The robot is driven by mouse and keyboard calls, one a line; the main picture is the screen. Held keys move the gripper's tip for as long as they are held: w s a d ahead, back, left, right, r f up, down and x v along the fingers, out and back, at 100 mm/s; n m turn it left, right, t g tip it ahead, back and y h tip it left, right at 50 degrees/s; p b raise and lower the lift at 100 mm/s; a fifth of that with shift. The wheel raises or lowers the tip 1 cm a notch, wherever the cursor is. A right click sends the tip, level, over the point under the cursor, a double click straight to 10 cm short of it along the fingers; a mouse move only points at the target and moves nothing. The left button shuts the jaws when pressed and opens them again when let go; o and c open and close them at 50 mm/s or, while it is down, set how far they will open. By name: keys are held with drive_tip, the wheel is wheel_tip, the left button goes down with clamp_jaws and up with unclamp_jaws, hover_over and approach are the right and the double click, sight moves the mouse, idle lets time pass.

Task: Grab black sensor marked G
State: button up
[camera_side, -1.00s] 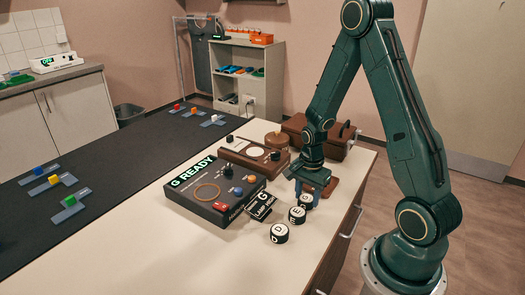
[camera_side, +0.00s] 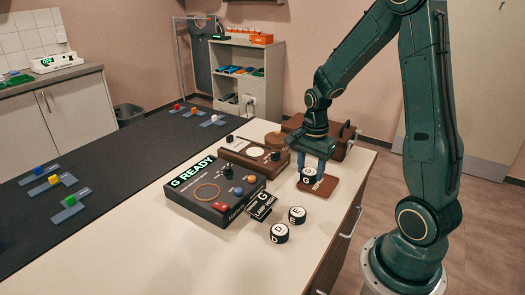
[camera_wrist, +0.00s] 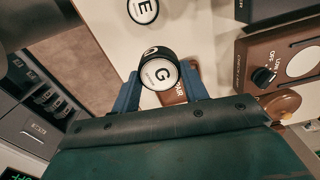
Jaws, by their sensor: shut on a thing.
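A similar sensor marked E (camera_side: 297,215) and one marked D (camera_side: 279,233) stand on the bench in front. The E sensor also shows at the top of the wrist view (camera_wrist: 143,10).
A black box reading "G READY" (camera_side: 195,208) with knobs and a red switch stands left of the sensors, with a small black "G LAMP" sign (camera_side: 262,205) beside it. A brown control box (camera_side: 240,155) and a brown case (camera_side: 340,146) stand behind.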

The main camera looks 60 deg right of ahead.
sight(310, 171)
wheel_tip(310, 171, up, 10)
drive_tip(key=shift+r, duration=0.15)
idle(0.3)
drive_tip(key=shift+w, duration=0.1)
idle(0.4)
